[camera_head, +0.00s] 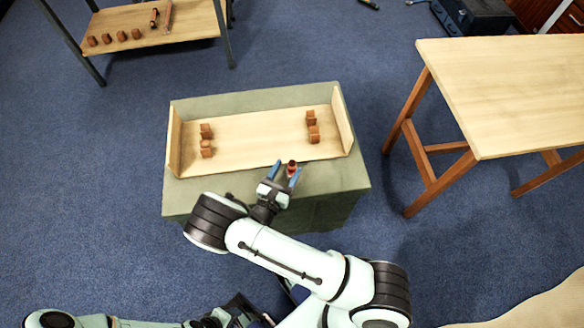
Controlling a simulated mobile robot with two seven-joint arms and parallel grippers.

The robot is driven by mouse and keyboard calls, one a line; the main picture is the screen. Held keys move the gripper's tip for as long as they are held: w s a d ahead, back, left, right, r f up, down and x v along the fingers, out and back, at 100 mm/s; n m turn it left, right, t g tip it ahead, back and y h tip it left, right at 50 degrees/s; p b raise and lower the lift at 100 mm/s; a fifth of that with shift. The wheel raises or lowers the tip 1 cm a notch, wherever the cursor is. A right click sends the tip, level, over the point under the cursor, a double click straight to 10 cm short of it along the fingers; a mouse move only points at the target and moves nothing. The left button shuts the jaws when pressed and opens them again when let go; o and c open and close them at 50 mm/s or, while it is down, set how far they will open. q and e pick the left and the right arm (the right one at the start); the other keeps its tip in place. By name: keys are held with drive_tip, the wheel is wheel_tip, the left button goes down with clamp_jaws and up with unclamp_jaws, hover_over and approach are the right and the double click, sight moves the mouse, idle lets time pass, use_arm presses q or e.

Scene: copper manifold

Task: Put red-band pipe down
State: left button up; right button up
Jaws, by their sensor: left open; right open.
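A small red and copper piece (292,168), which looks like the red-band pipe seen end-on, is at the front edge of the pale wooden tray (258,140). My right gripper (284,174) is open there, its blue fingers on either side of or close beside the piece; I cannot tell whether they touch it. The pipe's lower part is hidden. My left gripper (268,314) is open at the bottom edge, mostly hidden behind my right arm and away from the tray.
The tray lies on a grey-green bench (340,178) and holds small brown blocks at left (206,148) and right (313,134). A wooden table (510,90) stands right. A shelf (190,22) at upper left bears several blocks and pipes (168,16). The tray's middle is clear.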

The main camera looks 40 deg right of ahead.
sight(294, 161)
drive_tip(key=x, duration=0.5)
drive_tip(key=shift+s+d+f, duration=0.2)
drive_tip(key=shift+d, duration=0.05)
drive_tip(key=shift+c, duration=0.2)
drive_tip(key=c, duration=1.1)
clamp_jaws()
drive_tip(key=shift+r, duration=0.1)
